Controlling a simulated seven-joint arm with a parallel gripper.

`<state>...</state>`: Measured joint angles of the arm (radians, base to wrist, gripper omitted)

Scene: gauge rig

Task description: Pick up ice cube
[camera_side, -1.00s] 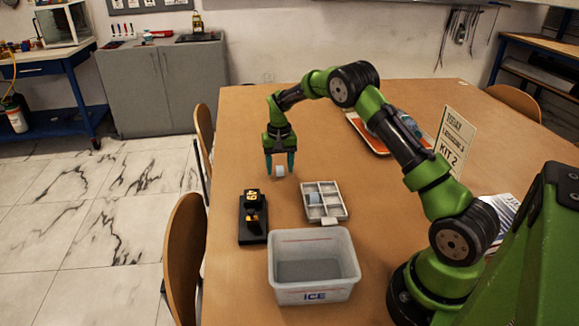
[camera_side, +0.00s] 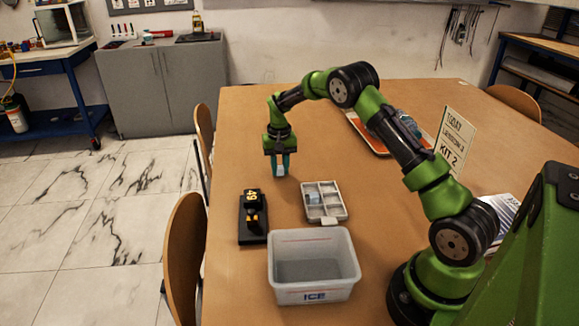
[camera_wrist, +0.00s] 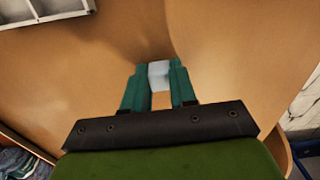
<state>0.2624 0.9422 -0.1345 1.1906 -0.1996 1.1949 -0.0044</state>
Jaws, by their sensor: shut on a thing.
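The ice cube (camera_wrist: 159,74) is a pale, whitish-blue block held between the two teal fingers of my gripper (camera_wrist: 158,88) in the wrist view. In the side view my gripper (camera_side: 280,168) points down, shut on the cube (camera_side: 280,170), low over the brown table. Whether the cube touches the table is hard to tell. A clear plastic bin labelled ICE (camera_side: 315,296) stands at the table's near edge.
A grey compartment tray (camera_side: 341,202) with a pale block (camera_side: 313,199) in one cell lies right of my gripper. A black device with yellow markings (camera_side: 252,222) stands near the left edge. An orange tray (camera_side: 374,147) and KIT 2 sign (camera_side: 458,138) are farther back.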

